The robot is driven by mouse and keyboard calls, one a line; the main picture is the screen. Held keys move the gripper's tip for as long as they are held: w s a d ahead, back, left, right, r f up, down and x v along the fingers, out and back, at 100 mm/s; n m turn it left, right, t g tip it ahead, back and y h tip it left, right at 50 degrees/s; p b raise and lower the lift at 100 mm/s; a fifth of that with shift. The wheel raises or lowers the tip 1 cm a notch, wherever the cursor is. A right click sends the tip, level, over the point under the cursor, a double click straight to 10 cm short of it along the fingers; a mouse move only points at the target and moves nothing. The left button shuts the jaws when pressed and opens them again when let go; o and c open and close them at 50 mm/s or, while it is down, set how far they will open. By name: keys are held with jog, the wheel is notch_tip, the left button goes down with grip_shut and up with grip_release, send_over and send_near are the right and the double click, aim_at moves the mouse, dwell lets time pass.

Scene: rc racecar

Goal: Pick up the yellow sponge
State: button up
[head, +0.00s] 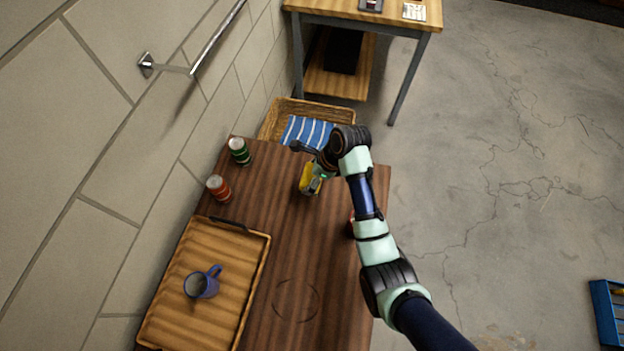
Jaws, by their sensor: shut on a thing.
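The yellow sponge (308,179) is near the far end of the dark brown wooden table. My gripper (316,183) is over it and shut on it. Part of the sponge is hidden behind the fingers. I cannot tell whether the sponge touches the tabletop or is held a little above it.
A green can (239,151) and a red can (218,188) stand along the table's left edge. A wooden tray (225,305) with a blue mug (202,283) is at the near left. A wicker basket (283,109) with a blue striped cloth (305,130) sits beyond the table.

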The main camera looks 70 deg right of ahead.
notch_tip(320, 180, up, 16)
jog(key=p, duration=0.5)
jog(key=shift+f, duration=0.2)
